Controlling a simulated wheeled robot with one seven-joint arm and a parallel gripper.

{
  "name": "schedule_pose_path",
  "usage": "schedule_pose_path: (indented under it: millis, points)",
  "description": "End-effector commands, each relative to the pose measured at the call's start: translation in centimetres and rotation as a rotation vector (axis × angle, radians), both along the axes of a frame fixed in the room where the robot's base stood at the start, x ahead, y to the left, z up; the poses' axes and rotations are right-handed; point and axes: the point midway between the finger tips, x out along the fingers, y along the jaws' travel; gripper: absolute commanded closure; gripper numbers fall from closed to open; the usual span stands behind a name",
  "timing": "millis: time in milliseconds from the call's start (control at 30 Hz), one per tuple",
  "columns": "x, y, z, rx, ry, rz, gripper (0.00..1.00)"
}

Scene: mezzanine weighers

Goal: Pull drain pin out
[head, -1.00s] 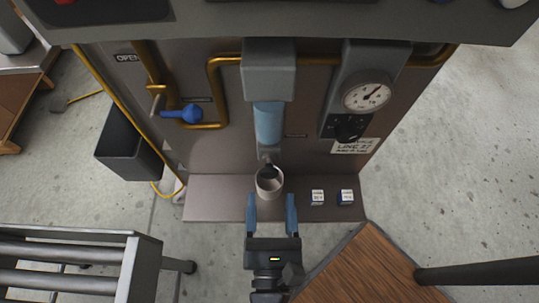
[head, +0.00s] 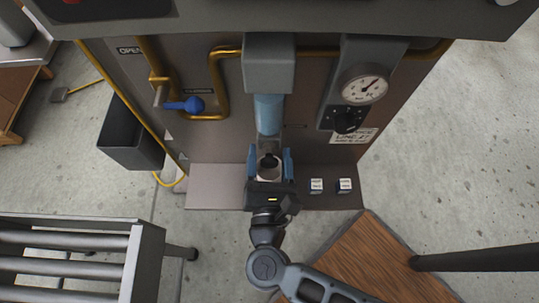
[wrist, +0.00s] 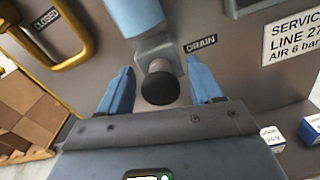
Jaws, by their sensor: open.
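The drain pin shows as a black round knob (wrist: 160,88) below the DRAIN label (wrist: 201,44) in the wrist view, under a grey fitting. In the head view the dark knob (head: 268,162) sits beneath the blue filter bowl (head: 268,115). My gripper (head: 269,153) is open, with one blue finger on each side of the knob. In the wrist view my gripper (wrist: 160,72) also straddles the knob, with gaps on both sides. A pale cup (head: 268,174) stands below the knob, partly hidden by my gripper.
A blue-handled valve (head: 190,105) on yellow pipe is to the left. Two small boxes (head: 330,185) stand on the ledge (head: 215,178). A grey bin (head: 130,135) is at the left.

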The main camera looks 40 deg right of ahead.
Motion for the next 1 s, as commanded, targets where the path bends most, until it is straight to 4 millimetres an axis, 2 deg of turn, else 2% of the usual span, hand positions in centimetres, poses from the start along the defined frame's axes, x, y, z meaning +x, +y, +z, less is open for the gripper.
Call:
schedule_pose_path:
  millis: [67,700,1000]
  points:
    - [-0.02,0.01,-0.01,0.0,0.0,0.0,0.37]
    - [-0.04,0.01,0.0,-0.001,0.001,0.0,0.98]
    - [-0.35,0.27,-0.2,0.0,0.001,0.0,1.0]
